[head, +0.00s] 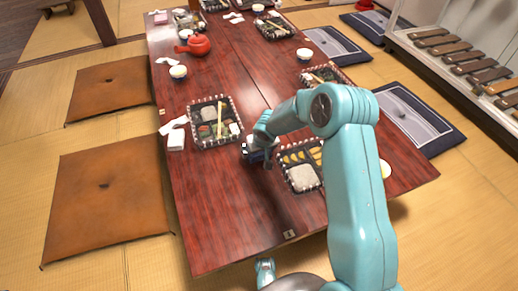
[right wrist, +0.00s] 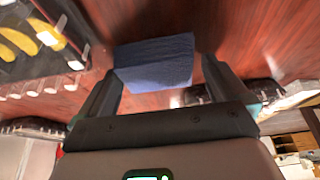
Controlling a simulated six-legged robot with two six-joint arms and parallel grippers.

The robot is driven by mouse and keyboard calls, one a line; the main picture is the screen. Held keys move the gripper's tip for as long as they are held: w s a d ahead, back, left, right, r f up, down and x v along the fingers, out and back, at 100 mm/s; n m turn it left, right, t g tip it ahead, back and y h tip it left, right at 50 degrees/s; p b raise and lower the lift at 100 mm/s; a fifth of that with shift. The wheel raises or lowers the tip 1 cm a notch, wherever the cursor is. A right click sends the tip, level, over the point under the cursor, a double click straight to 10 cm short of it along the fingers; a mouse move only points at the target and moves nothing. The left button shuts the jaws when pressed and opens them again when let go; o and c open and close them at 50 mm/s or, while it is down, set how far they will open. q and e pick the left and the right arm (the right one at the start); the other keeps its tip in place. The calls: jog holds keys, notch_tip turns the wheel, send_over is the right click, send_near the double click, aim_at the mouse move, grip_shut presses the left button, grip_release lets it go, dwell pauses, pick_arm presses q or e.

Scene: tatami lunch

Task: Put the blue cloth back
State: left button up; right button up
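The blue cloth (right wrist: 155,62) shows in the right wrist view as a dark blue folded piece with the red-brown table behind it. My right gripper (right wrist: 160,80) has its fingers wide apart, one at either side of the cloth. The left finger's tip overlaps or nearly meets the cloth's edge; a narrow gap shows at the right finger. I cannot tell whether the cloth rests on the table. In the head view my right gripper (head: 262,152) is low over the table, and the cloth is mostly hidden by it. My left gripper is not in view.
A bento tray (head: 301,177) lies close right of the gripper, another bento tray (head: 216,140) to its left. A red teapot (head: 196,45) stands farther back. The table's near left part is clear.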

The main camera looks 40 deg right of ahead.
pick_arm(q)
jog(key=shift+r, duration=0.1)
pick_arm(e)
jog(key=shift+r+p, duration=0.35)
jog(key=shift+p, duration=0.1)
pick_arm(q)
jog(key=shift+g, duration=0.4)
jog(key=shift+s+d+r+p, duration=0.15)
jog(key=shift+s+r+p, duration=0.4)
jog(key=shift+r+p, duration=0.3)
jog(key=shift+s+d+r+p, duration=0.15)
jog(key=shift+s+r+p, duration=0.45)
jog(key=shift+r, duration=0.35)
pick_arm(e)
jog(key=v, duration=1.1)
jog(key=shift+s+r, duration=0.25)
jog(key=shift+r, duration=0.05)
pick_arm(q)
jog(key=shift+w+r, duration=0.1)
